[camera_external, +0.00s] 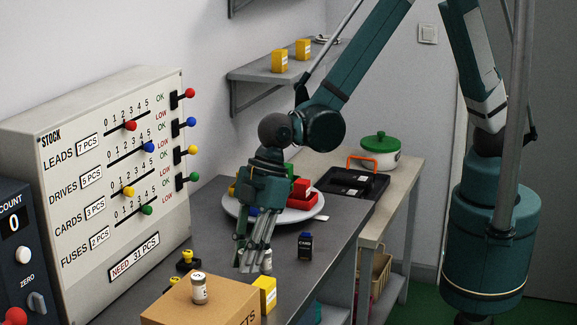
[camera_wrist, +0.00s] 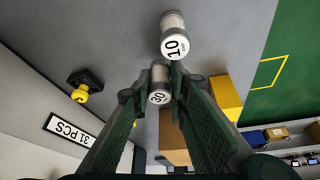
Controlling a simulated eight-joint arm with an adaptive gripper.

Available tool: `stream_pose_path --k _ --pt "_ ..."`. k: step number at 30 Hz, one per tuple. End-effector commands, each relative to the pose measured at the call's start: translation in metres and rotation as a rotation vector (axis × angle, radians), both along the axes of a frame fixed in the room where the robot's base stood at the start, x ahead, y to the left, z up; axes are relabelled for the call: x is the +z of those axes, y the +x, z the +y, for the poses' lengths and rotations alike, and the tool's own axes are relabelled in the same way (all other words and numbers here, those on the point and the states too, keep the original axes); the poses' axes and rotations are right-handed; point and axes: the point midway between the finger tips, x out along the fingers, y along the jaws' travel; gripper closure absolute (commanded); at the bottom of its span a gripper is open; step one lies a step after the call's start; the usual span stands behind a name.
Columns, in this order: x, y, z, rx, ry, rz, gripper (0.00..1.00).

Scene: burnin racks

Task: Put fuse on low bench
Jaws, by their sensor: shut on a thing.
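In the wrist view, my gripper (camera_wrist: 163,88) is shut on a small whitish cylinder marked 30, a fuse (camera_wrist: 159,76). A similar cylinder marked 10 (camera_wrist: 173,38) is just beyond the fingertips. In the camera_external view, my gripper (camera_external: 255,268) points down over the front of the dark table (camera_external: 326,232); its fingers hide most of what they hold. A white capped cylinder (camera_external: 199,288) stands on a cardboard box to its left. A beige bench (camera_external: 400,172) stands beyond the dark table; I cannot tell for certain that it is the low bench.
A cardboard box (camera_external: 190,308) and a yellow box (camera_external: 264,293) stand close by my gripper. A plate (camera_external: 300,216) of coloured blocks and a small dark bottle (camera_external: 305,246) are on the dark table. A black tray (camera_external: 350,183) and a green-lidded pot (camera_external: 380,157) occupy the beige bench.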

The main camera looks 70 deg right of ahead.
Motion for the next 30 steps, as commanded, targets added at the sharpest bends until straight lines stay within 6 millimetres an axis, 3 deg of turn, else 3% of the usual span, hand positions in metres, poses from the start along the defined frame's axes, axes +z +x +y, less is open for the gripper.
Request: stream_pose_path --k 15,21,30 --pt "0.068 0.000 0.000 0.000 0.000 0.000 0.97" --pt "0.081 0.000 0.000 0.000 0.000 0.000 0.97" --pt "0.083 0.000 0.000 0.000 0.000 0.000 0.97"
